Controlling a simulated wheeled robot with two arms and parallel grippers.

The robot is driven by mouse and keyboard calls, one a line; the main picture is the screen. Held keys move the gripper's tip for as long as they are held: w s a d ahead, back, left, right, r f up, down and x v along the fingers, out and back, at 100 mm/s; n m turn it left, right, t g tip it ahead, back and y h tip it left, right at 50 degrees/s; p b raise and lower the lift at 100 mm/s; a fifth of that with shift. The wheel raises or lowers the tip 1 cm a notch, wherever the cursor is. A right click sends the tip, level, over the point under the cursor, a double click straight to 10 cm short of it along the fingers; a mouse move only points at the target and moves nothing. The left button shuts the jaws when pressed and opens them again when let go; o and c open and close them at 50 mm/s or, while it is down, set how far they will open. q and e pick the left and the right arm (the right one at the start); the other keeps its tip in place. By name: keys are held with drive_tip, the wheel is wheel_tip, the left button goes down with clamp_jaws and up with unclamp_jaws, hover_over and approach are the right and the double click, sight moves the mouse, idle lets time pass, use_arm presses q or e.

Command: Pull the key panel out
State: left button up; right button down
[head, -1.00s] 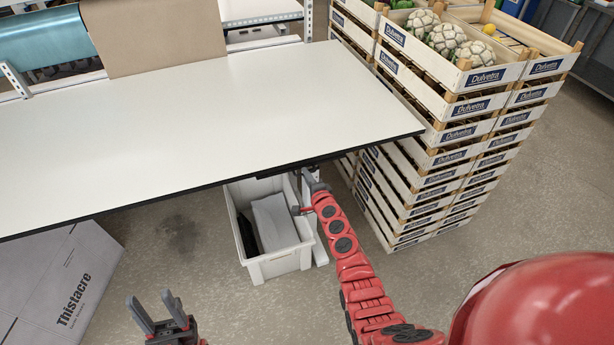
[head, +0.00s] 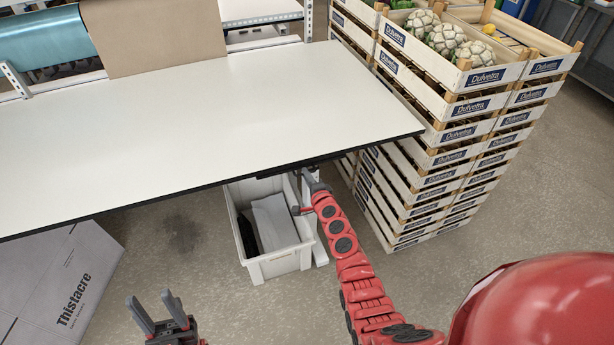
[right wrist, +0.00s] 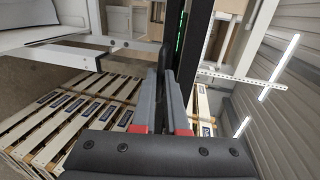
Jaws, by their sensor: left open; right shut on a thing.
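The key panel (head: 285,171) is a dark, thin piece under the front edge of the white table (head: 230,110), near its right end; the tabletop hides most of it. In the right wrist view, a dark strip with green lit marks (right wrist: 180,40) runs close to the fingers. My right gripper (head: 307,178) is at the table's underside by the panel. In the right wrist view, its fingers (right wrist: 164,85) are closed on a thin dark part of the panel. My left gripper (head: 160,312) is open and empty, low in front of the table.
A pale bin (head: 283,265) with grey and black contents stands on the floor under the table, just below my right gripper. Stacked Dulvetra crates (head: 440,135) stand close to the table's right end. A Thistacre box (head: 55,285) is at lower left. Floor between is clear.

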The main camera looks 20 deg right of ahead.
drive_tip(key=shift+s, duration=0.1)
drive_tip(key=f+p+v, duration=0.1)
drive_tip(key=p+v, duration=0.1)
drive_tip(key=v, duration=0.6)
drive_tip(key=shift+s+f, duration=0.2)
drive_tip(key=shift+f, duration=0.15)
drive_tip(key=c, duration=1.2)
unclamp_jaws()
drive_tip(key=shift+w, duration=0.1)
drive_tip(key=shift+c, duration=0.2)
